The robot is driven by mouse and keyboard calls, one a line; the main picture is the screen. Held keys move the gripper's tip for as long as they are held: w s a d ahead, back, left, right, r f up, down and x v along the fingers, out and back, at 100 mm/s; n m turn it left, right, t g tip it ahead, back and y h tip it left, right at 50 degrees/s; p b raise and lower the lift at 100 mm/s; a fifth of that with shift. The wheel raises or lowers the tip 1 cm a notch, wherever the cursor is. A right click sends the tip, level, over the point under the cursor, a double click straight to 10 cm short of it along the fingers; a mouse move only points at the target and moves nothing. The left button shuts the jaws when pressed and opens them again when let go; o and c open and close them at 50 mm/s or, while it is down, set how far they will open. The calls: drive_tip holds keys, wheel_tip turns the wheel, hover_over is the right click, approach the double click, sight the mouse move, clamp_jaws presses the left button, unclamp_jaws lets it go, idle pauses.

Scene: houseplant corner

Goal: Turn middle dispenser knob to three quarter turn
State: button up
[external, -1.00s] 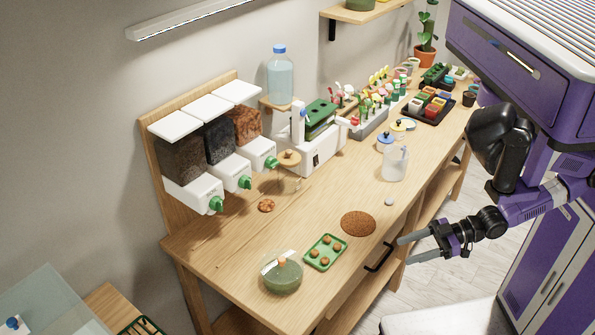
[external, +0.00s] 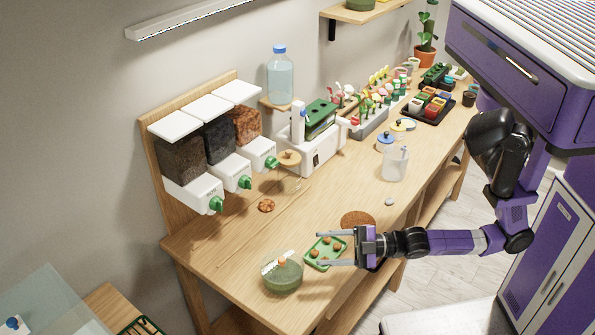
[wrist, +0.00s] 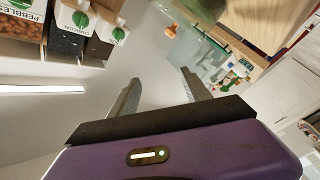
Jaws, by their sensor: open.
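Three white dispensers with green knobs stand on a wooden back panel at the left of the bench. The middle dispenser (external: 228,171) has a dark filling, and its green knob (external: 244,182) faces the bench. In the wrist view the middle knob (wrist: 80,19) shows at the upper left, beside the charcoal label; its exact turn angle is too small to tell. My gripper (external: 320,249) is open and empty, over the bench's front part near the green tray, well to the right of and nearer than the knob. Its two fingers also show in the wrist view (wrist: 160,78).
A corked jar (external: 289,172) stands right of the dispensers. A clear jug (external: 395,165) stands farther back. Bench space before the knobs is mostly clear.

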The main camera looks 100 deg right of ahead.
sight(247, 183)
drive_tip(key=w+d+r+n+h, duration=0.3)
drive_tip(key=w+n, duration=0.2)
drive_tip(key=w, duration=0.2)
drive_tip(key=w+d+r+n+h, duration=0.3)
drive_tip(key=w+d+r+n, duration=0.1)
drive_tip(key=w, duration=0.3)
drive_tip(key=w+d+n+g+h, duration=0.2)
drive_tip(key=d+n+g+h, duration=0.1)
drive_tip(key=d, duration=0.4)
drive_tip(key=w+d+n+g+h, duration=0.2)
drive_tip(key=d+n+g+h, duration=0.1)
drive_tip(key=d+n, duration=0.2)
drive_tip(key=shift+d+f+n, duration=0.3)
drive_tip(key=shift+d+f, duration=0.15)
drive_tip(key=shift+d, duration=0.55)
clamp_jaws()
